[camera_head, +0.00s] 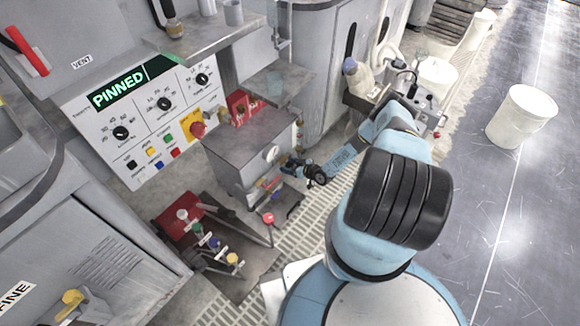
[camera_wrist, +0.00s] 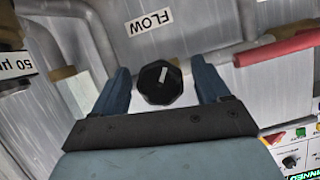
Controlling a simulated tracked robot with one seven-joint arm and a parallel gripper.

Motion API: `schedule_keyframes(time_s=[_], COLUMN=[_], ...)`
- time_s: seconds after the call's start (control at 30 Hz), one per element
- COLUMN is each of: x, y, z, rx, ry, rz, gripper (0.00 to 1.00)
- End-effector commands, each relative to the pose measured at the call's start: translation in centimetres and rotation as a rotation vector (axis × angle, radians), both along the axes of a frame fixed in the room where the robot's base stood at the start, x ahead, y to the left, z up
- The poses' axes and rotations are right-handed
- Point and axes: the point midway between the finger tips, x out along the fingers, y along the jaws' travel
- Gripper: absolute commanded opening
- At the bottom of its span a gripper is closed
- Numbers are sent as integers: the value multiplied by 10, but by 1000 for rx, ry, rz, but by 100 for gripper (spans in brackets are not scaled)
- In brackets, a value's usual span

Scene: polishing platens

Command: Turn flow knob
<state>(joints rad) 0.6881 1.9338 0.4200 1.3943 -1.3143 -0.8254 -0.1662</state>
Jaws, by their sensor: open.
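The flow knob (camera_wrist: 159,86) is black and many-sided with a white pointer line. It faces the wrist camera on a grey metal panel, beneath a white FLOW label (camera_wrist: 149,21) that reads upside down. My gripper (camera_wrist: 162,73) is open, with one blue finger on each side of the knob and a visible gap on both sides. I cannot tell how deep the fingertips reach along the knob. In the head view my gripper (camera_head: 288,166) is at the front of a grey metal box (camera_head: 242,150). The knob cannot be made out there.
A red-ended bar (camera_wrist: 286,48) juts out right of the fingers in the wrist view. A round white dial (camera_head: 272,153) sits on the box front. A control panel (camera_head: 150,118) reading PINNED stands left. Levers with coloured knobs (camera_head: 205,238) stand below.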

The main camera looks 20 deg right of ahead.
Motion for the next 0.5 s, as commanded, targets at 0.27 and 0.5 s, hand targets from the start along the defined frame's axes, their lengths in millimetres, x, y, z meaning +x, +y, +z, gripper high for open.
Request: schedule_keyframes(time_s=[0.27,0.5], x=[0,0], y=[0,0], z=[0,0], rx=[0,0], ry=[0,0], rz=[0,0], gripper=[53,30])
